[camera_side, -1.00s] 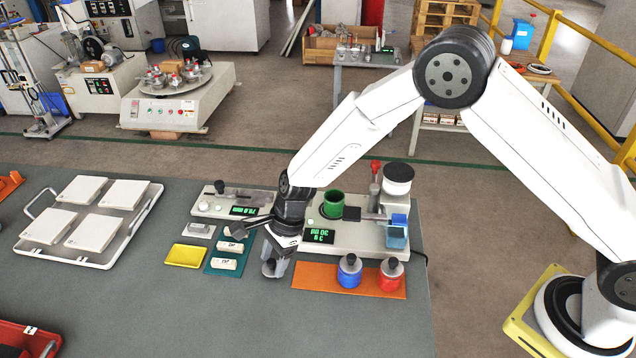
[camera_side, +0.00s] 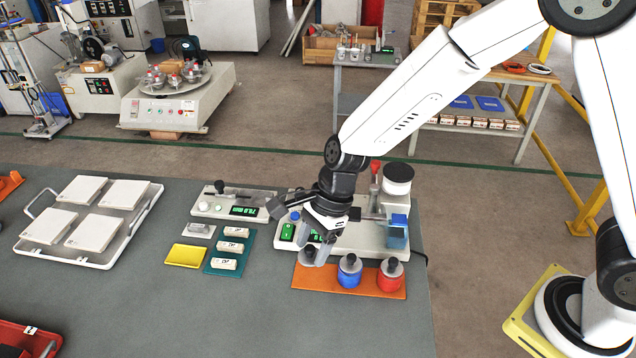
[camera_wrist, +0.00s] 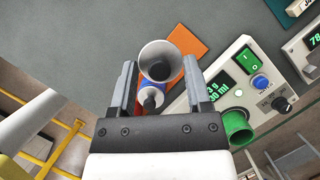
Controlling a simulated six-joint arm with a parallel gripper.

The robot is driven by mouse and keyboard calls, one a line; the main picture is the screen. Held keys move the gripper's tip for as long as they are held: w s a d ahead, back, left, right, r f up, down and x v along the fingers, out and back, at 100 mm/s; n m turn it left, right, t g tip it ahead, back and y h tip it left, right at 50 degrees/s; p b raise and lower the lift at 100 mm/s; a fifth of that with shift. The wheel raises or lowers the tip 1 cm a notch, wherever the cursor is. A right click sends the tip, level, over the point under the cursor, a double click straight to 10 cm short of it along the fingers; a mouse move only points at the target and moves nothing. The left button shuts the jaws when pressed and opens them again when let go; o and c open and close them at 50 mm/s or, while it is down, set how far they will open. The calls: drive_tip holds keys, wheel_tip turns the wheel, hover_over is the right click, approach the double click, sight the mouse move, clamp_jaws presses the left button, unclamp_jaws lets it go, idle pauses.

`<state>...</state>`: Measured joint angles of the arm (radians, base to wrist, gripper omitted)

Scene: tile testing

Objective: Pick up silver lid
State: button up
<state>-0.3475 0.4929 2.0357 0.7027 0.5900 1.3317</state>
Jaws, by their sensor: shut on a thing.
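My gripper (camera_side: 314,256) is over the left end of the orange mat (camera_side: 378,290), fingers pointing down. In the wrist view, a silver lid (camera_wrist: 158,50), round with a dark centre, sits between the fingertips (camera_wrist: 160,72), and my gripper is shut on it. In the side view, the lid (camera_side: 308,256) is mostly hidden by the fingers. A blue jar (camera_side: 349,274) with a grey knobbed top stands just to the right on the mat. A red jar (camera_side: 390,281) with a similar top stands farther right.
A white machine (camera_side: 365,238) with a display and switch stands behind the mat. Left are a teal mat (camera_side: 212,268) with small blocks, a yellow pad (camera_side: 186,255) and a tile tray (camera_side: 146,222).

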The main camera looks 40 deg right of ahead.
drive_tip(key=shift+s+d+r, duration=0.3)
drive_tip(key=shift+s+r, duration=0.05)
drive_tip(key=shift+s, duration=0.35)
drive_tip(key=shift+s+d+r, duration=0.35)
drive_tip(key=shift+s, duration=0.4)
drive_tip(key=shift+s+d+r, duration=0.3)
drive_tip(key=shift+s+r, duration=0.05)
drive_tip(key=shift+s, duration=0.35)
drive_tip(key=shift+w, duration=0.1)
drive_tip(key=w+d+r+m+t, duration=0.1)
drive_tip(key=w+d+m, duration=0.5)
drive_tip(key=w+d, duration=0.8)
drive_tip(key=shift+w+d+r+t+h, duration=0.25)
drive_tip(key=shift+w+t, duration=0.45)
drive_tip(key=shift+w, duration=0.5)
drive_tip(key=shift+f, duration=0.1)
drive_tip(key=shift+a+f, duration=0.1)
drive_tip(key=shift+f, duration=3)
drive_tip(key=shift+f, duration=0.15)
